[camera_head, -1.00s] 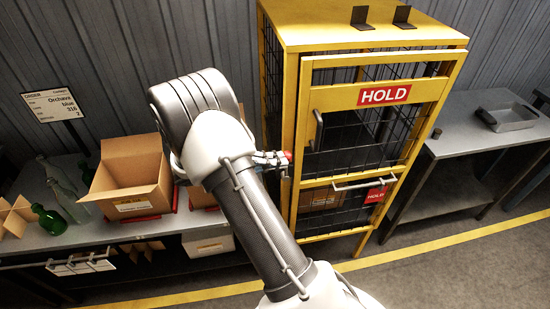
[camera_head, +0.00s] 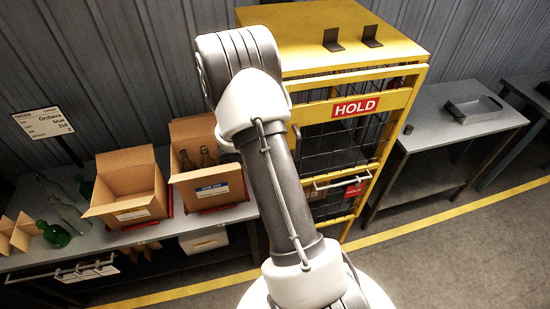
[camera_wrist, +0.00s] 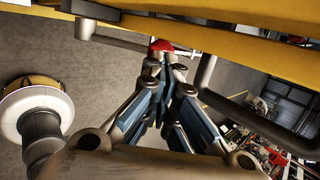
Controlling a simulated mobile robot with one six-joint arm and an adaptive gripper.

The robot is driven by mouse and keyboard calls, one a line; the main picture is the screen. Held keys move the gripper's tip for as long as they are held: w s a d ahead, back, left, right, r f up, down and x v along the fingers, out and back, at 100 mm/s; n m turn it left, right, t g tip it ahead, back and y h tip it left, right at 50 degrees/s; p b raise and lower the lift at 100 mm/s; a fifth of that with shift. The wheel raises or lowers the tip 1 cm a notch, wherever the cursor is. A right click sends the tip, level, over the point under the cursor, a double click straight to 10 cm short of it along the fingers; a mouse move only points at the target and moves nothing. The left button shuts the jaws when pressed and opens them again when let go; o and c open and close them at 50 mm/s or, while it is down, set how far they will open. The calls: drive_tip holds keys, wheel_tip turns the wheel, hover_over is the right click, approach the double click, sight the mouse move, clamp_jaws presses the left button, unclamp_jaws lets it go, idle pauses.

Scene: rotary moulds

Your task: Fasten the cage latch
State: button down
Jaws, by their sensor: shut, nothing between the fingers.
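The yellow cage (camera_head: 300,66) with mesh sides and a red HOLD sign (camera_head: 355,106) stands behind my arm; its door looks closed. My gripper (camera_wrist: 163,62) is shut and empty in the wrist view. Its fingertips are right at a red knob (camera_wrist: 160,46), which seems to be the latch knob, below the yellow frame (camera_wrist: 190,30). I cannot tell whether they touch. In the head view my arm hides the gripper and the knob, so the latch position is unclear.
A dark door handle (camera_wrist: 207,70) is close to the right of the fingers in the wrist view. Left of the cage, a bench holds open cartons (camera_head: 128,186) and green bottles (camera_head: 55,234). A grey table (camera_head: 440,130) with a metal tray (camera_head: 474,110) stands right.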

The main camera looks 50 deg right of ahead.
drive_tip(key=shift+s+d+f+t+y+p, duration=0.25)
drive_tip(key=shift+s+d+f+y, duration=0.1)
drive_tip(key=shift+d, duration=0.2)
drive_tip(key=shift+s+d+f+t+y+p, duration=0.25)
drive_tip(key=shift+s+d+f+y, duration=0.1)
drive_tip(key=shift+d, duration=0.3)
drive_tip(key=s+p+v, duration=0.1)
drive_tip(key=p+v, duration=0.4)
drive_tip(key=v, duration=0.9)
drive_tip(key=shift+w+d+r+p, duration=0.25)
drive_tip(key=shift+d+r+p, duration=0.05)
drive_tip(key=shift+d, duration=0.1)
